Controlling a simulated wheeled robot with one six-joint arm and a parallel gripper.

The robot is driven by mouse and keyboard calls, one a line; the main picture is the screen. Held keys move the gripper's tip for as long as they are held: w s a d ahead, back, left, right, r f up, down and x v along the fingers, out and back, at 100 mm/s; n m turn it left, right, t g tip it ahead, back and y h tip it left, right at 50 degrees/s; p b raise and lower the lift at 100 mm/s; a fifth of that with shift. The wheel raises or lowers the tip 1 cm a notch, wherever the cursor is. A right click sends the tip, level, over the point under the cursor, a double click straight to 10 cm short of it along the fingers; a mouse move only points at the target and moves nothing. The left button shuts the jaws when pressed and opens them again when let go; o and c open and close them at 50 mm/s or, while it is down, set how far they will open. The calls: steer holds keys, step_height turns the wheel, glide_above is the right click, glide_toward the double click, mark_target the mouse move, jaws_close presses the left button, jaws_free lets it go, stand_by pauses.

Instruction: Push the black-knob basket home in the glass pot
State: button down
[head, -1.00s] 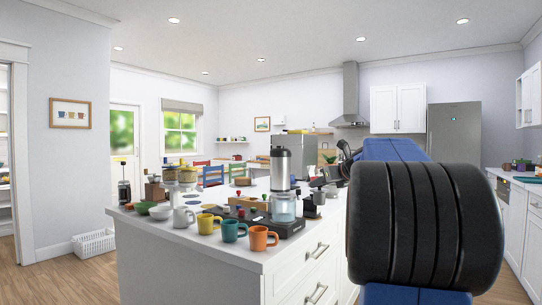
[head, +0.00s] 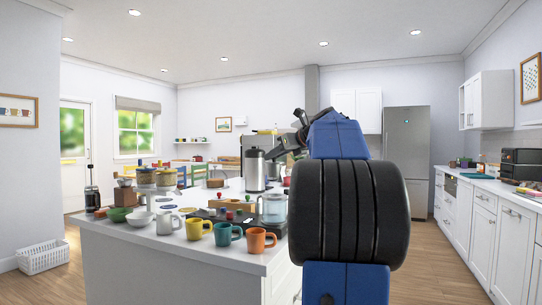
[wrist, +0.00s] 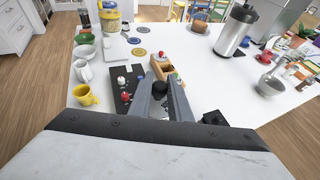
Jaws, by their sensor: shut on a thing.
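The glass pot (head: 273,209) stands on the black appliance at the front right of the white island, in the head view. My gripper (wrist: 163,84) shows in the wrist view with its two grey fingers close together over the island. It is shut on a small dark thing between the fingers, which seems to be the black knob (wrist: 159,88) of the basket. The rest of the basket and the glass pot are mostly hidden by the fingers there. In the head view my arm covers the fingertips, so I cannot tell how deep the basket sits.
Orange (head: 261,240), teal (head: 227,233) and yellow (head: 198,230) mugs line the island's front edge. A tall steel dispenser (head: 254,171) stands behind the pot. A wooden box (wrist: 166,68) lies beyond my fingers. A white laundry basket (head: 43,257) is on the floor at left.

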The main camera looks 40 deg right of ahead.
mark_target(278, 169)
steer(key=shift+f, duration=2.95)
steer(key=shift+f, duration=3.05)
stand_by(1.2)
steer(key=c, duration=1.6)
jaws_free()
steer(key=shift+o, duration=0.2)
